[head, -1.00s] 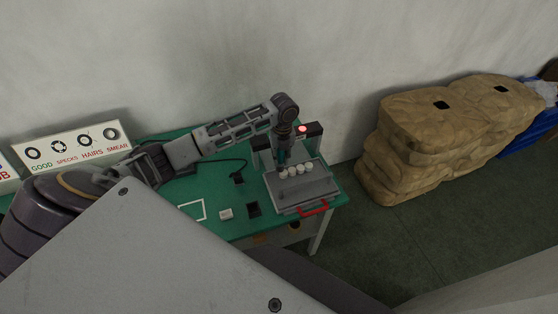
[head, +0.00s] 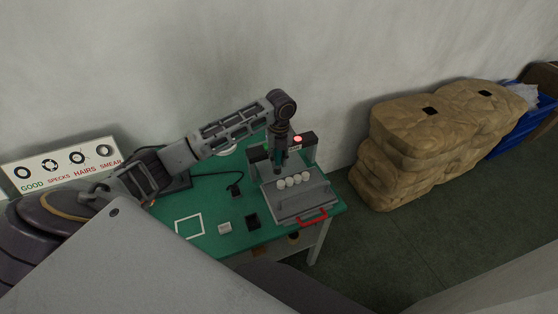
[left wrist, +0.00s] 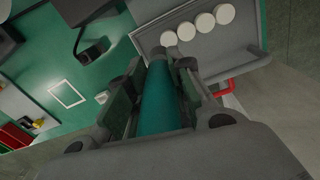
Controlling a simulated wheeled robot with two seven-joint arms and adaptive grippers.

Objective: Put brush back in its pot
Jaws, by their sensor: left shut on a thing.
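My left gripper (head: 280,160) is at the back of the grey pad printer (head: 312,203), behind its row of white discs (head: 293,181). In the left wrist view the gripper (left wrist: 165,72) is shut on a teal cylinder, which looks like the brush handle (left wrist: 158,98). The brush's far end is hidden. A small black open-looking box (head: 252,221) stands on the green table left of the printer. I cannot tell whether it is the brush pot. My right gripper is not in view.
The green table (head: 205,205) also holds a white square outline (head: 189,226), a small white block (head: 224,227) and a black corded item (head: 235,189). A red handle (head: 312,217) is at the printer's front. Brown sacks (head: 425,140) stand right of the table.

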